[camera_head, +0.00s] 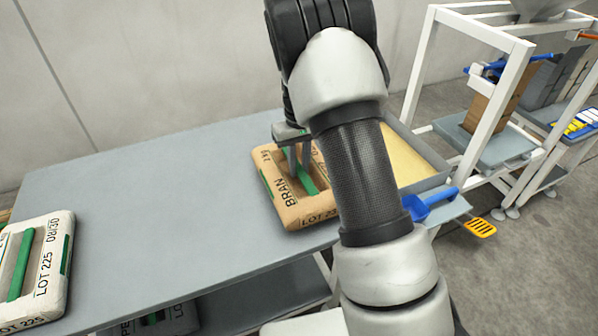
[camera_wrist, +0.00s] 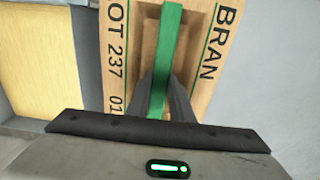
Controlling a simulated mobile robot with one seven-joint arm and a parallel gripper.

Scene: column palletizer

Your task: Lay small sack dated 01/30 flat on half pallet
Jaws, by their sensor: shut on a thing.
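A tan paper sack marked BRAN (camera_head: 280,201) is at the right part of the grey table, with a green handle strip across its top. In the wrist view the sack (camera_wrist: 121,65) reads LOT 237 and a date starting 01; the rest of the date is hidden. My gripper (camera_head: 301,168) is above the sack, its fingers closed on the green handle (camera_wrist: 172,45). I cannot tell whether the sack rests on the table or is just clear of it. No half pallet is clearly in view.
A white sack (camera_head: 50,262) marked LOT 225 lies at the left of the grey table (camera_head: 150,205). A tray of yellow material (camera_head: 398,160) and a blue scoop (camera_head: 431,203) are to the right. A white-framed machine (camera_head: 418,70) stands behind. The table's middle is clear.

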